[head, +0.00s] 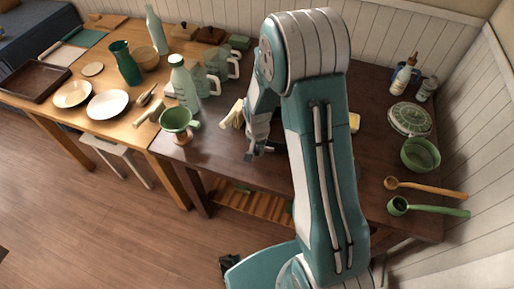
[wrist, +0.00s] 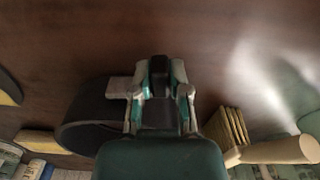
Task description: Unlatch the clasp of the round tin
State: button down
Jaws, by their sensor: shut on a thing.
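A dark round form (wrist: 88,122), seemingly the round tin, stands beside my gripper in the wrist view, its curved wall to the left. A small pale grey tab (wrist: 119,87) sticks out by the left finger. My gripper (wrist: 159,72) is shut with a small dark piece between its fingers, seemingly part of the clasp; the grip is partly hidden by the fingers. In the head view my gripper (head: 257,149) is low over the dark table near its front edge. My arm hides the tin there.
A brush (head: 234,114) lies left of my gripper, with a green cup (head: 180,120) farther left. A yellow block (head: 354,123) shows right of my arm. Farther right are a round green-and-white thing (head: 410,118), a green bowl (head: 420,155) and a green ladle (head: 430,208).

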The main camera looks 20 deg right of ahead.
jog(key=s+n, duration=0.1)
jog(key=n, duration=0.2)
jog(key=shift+s, duration=0.35)
jog(key=s+n, duration=0.1)
jog(key=n, duration=0.2)
jog(key=shift+s+d, duration=0.15)
jog(key=s+n, duration=0.1)
jog(key=n, duration=0.1)
jog(key=d+n, duration=0.1)
jog(key=n, duration=0.1)
jog(key=shift+s, duration=0.35)
jog(key=shift+s+d+n, duration=0.2)
jog(key=shift+d+n, duration=0.05)
jog(key=shift+n, duration=0.45)
jog(key=shift+s+d+n, duration=0.2)
jog(key=shift+n, duration=0.5)
jog(key=c, duration=0.6)
grip_release()
